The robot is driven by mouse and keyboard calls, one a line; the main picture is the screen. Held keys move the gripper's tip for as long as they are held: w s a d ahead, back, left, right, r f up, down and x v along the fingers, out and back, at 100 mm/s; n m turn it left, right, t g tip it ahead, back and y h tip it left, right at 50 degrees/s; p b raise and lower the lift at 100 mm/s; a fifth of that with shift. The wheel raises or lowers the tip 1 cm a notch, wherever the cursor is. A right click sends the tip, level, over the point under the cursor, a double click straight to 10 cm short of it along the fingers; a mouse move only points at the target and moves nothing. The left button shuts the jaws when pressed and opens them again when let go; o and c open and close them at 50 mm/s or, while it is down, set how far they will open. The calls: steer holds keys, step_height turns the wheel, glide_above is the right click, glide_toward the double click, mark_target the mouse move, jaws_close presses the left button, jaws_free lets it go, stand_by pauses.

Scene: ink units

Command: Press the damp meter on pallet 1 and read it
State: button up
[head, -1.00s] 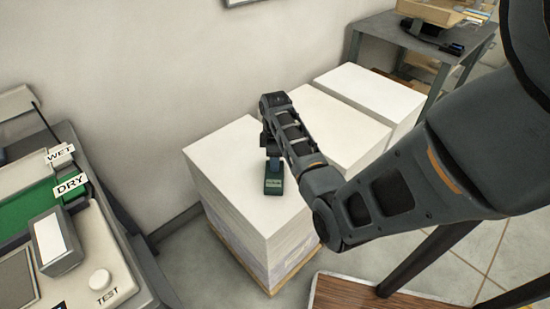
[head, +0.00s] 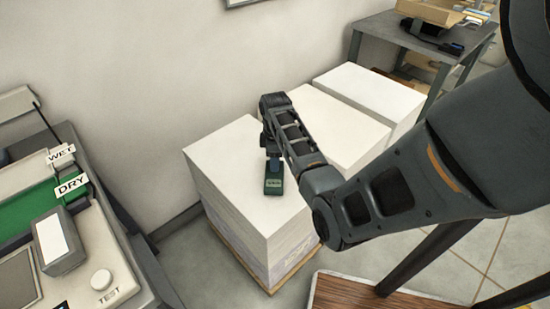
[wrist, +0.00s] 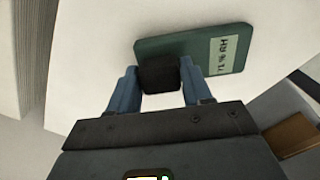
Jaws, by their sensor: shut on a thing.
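The damp meter (head: 274,187) is a flat dark green device on the white top of the nearest paper stack (head: 230,160). My gripper (head: 273,160) is low over that top, at the meter's far end. In the wrist view, the blue fingers of my gripper (wrist: 159,80) are shut on the black block of the damp meter (wrist: 190,47). The meter lies flat against the paper, as far as I can tell.
Two more white stacks (head: 338,135) (head: 371,98) stand behind to the right, by the wall. A grey table (head: 385,40) is at the back right. At left is a bench device with WET (head: 61,155) and DRY (head: 71,185) signs and a TEST button (head: 102,280).

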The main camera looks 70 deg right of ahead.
stand_by(0.3)
step_height(320, 180, up, 7)
steer(key=p, duration=0.7)
stand_by(1.3)
